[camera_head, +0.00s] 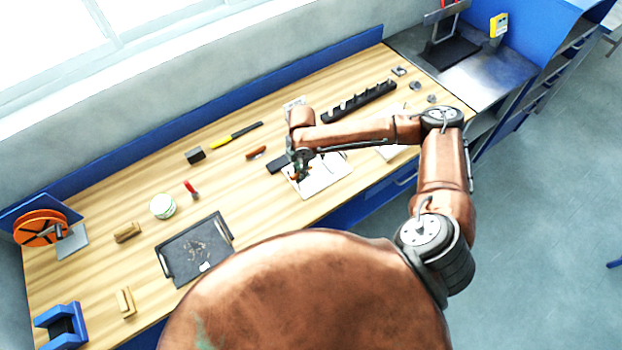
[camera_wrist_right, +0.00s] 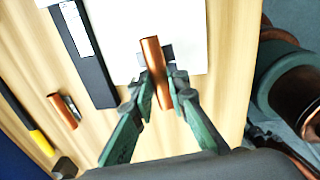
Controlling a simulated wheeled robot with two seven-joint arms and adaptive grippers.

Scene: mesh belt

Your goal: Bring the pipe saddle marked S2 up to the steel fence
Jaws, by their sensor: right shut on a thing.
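My right gripper (camera_head: 301,166) is over the left part of a white plate (camera_head: 325,182). In the right wrist view its green fingers (camera_wrist_right: 163,92) are shut on a copper-coloured, pipe-like piece (camera_wrist_right: 153,58), seemingly a pipe saddle; no S2 mark is readable. A dark bar with a white label (camera_wrist_right: 92,75), likely the steel fence, lies along the plate's left edge, apart from the held piece. It also shows in the head view (camera_head: 277,165). A second copper-coloured piece (camera_wrist_right: 62,108) lies on the wood left of the bar. My left gripper is not in view.
A yellow-and-black tool (camera_head: 236,136) and a dark block (camera_head: 195,155) lie behind. A black rack (camera_head: 358,102) stands toward the back right. A dark tray (camera_head: 187,258), a round tin (camera_head: 162,206) and wooden blocks occupy the left side.

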